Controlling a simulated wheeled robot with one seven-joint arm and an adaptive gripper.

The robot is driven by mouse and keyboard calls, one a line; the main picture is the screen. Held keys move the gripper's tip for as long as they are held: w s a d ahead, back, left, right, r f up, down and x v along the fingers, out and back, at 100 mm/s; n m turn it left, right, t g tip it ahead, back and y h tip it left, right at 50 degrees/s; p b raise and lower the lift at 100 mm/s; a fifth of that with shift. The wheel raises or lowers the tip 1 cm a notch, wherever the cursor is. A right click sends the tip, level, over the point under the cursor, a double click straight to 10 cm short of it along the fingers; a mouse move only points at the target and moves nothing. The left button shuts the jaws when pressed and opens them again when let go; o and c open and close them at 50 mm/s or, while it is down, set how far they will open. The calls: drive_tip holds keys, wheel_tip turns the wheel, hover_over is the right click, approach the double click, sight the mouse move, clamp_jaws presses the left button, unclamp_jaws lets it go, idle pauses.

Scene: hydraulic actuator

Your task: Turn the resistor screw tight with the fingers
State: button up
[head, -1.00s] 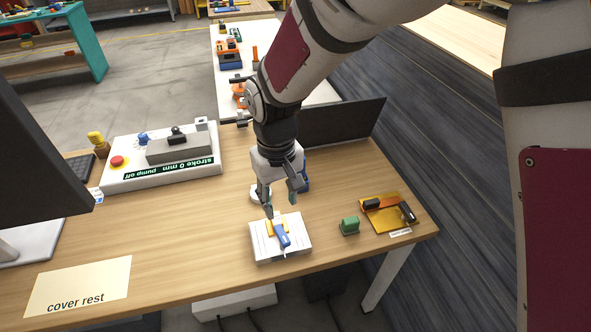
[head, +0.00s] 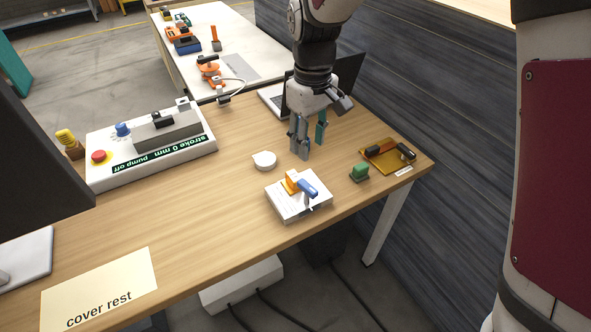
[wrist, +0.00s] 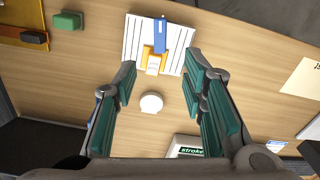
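A white pad with dark lines (head: 287,209) lies near the table's front edge. On it are an orange-yellow block (head: 292,182) and a blue piece (head: 308,188); they also show in the wrist view as the yellow block (wrist: 154,61) and blue piece (wrist: 160,37). I cannot make out which part is the resistor screw. A white round disc (head: 264,160) lies behind the pad; it shows in the wrist view (wrist: 151,103). My gripper (head: 311,145) is open and empty, behind the pad and right of the disc, fingers pointing down.
A small green block (head: 360,171) and a yellow tray (head: 381,163) with dark and orange parts stand at right. A white control box (head: 150,155) reading "stroke 0 mm pump off" stands at left. A "cover rest" sheet (head: 99,287) lies at front left. The table's middle is clear.

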sight(307, 186)
wheel_tip(307, 186, down, 14)
drive_tip(key=shift+r, duration=0.1)
idle(0.5)
clamp_jaws()
